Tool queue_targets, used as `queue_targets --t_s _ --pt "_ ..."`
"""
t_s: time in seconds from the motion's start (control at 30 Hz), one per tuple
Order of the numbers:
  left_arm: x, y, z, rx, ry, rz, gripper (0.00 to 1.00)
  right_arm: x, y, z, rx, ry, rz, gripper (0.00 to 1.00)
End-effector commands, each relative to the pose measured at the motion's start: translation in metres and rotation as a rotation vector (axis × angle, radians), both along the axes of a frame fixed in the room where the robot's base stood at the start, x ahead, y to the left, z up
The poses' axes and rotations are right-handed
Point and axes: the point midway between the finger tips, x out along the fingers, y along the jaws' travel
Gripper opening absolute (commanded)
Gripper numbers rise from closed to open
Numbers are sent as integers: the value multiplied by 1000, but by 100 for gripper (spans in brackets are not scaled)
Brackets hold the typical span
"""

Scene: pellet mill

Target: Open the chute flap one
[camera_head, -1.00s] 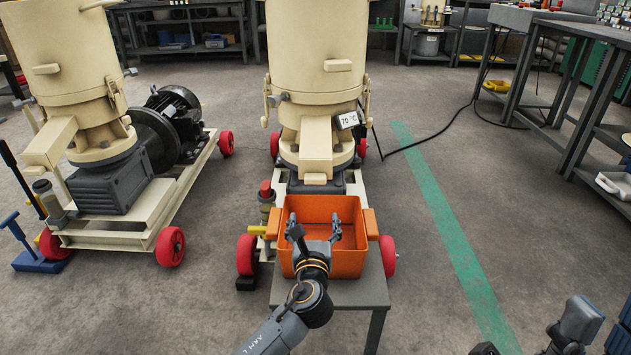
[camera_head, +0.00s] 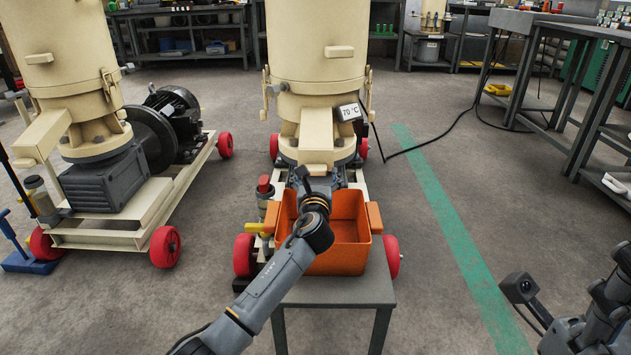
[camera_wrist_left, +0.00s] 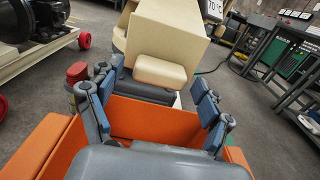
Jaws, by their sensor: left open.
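The middle cream pellet mill has a sloping chute (camera_head: 318,130) with a cream flap (camera_head: 315,156) at its lower front end. In the left wrist view the flap's thick cream lip (camera_wrist_left: 160,71) sticks out below the chute face. The flap appears shut. My left gripper (camera_head: 318,176) is just in front of and below the flap. In the left wrist view its open blue-padded fingers (camera_wrist_left: 151,98) stand either side of the lip, nearer the camera, with nothing between them. My arm and wrist hide part of the gripper in the head view. My right arm shows at lower right; its fingers are unclear.
An orange bin (camera_head: 349,258) stands on a small grey table (camera_head: 345,291) under the chute. A red-capped fitting (camera_head: 264,185) is left of the bin. A second mill (camera_head: 62,65) stands at left. Floor around the green stripe (camera_head: 450,222) is clear.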

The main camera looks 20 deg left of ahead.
Motion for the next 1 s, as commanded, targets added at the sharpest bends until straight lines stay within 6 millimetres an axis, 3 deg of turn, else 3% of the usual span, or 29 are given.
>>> queue_targets --t_s 0.33,0.7,1.0 --pt "4 1 1 0 0 0 77 0 0 2 -1 -7 -1 40" --pt "3 1 0 0 0 0 2 -1 0 2 -1 -7 0 40" --pt "3 1 2 -2 6 0 0 -2 0 6 2 -13 1 40"
